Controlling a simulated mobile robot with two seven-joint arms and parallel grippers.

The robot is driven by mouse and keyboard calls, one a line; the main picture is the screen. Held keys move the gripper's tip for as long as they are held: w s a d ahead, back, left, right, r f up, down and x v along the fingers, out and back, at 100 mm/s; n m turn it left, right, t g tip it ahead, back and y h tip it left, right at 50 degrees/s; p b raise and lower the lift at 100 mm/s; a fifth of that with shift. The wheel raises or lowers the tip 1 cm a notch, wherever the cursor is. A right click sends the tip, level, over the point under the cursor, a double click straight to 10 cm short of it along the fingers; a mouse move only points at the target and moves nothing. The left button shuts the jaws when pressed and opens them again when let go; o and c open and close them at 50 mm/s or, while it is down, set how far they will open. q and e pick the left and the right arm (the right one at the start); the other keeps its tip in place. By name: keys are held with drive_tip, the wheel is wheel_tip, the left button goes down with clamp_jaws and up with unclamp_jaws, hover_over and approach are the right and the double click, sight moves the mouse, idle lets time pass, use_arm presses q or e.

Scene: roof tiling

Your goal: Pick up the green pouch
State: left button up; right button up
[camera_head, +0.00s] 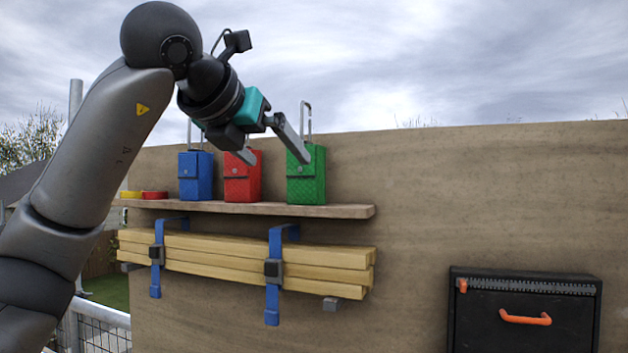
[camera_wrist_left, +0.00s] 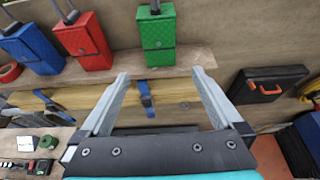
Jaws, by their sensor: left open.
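The green pouch (camera_head: 306,178) stands upright on the wooden shelf (camera_head: 345,211), at the right of a row of pouches, with a tall metal loop handle on top. In the left wrist view the green pouch (camera_wrist_left: 157,36) is beyond my fingertips, near the top middle. My left gripper (camera_head: 276,158) is open and empty; its fingers show in front of the red and green pouches in the head view. In the left wrist view the open left gripper (camera_wrist_left: 162,84) has clear space between its fingers. My right gripper is not in view.
A red pouch (camera_head: 243,177) and a blue pouch (camera_head: 195,175) stand left of the green one. Strapped timber (camera_head: 220,257) hangs below the shelf. A black case (camera_head: 524,312) with an orange handle is at lower right. The shelf is bare right of the green pouch.

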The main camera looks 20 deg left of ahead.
sight(301, 182)
use_arm(q)
drive_tip(key=x, duration=0.8)
drive_tip(key=shift+w+f+p, duration=0.15)
drive_tip(key=shift+w+p, duration=0.15)
drive_tip(key=shift+p, duration=0.1)
drive_tip(key=shift+w+f, duration=0.2)
drive_tip(key=shift+w, duration=0.15)
drive_tip(key=p+x, duration=0.1)
drive_tip(key=x, duration=0.3)
drive_tip(key=shift+w, duration=0.45)
drive_tip(key=shift+r, duration=0.1)
clamp_jaws()
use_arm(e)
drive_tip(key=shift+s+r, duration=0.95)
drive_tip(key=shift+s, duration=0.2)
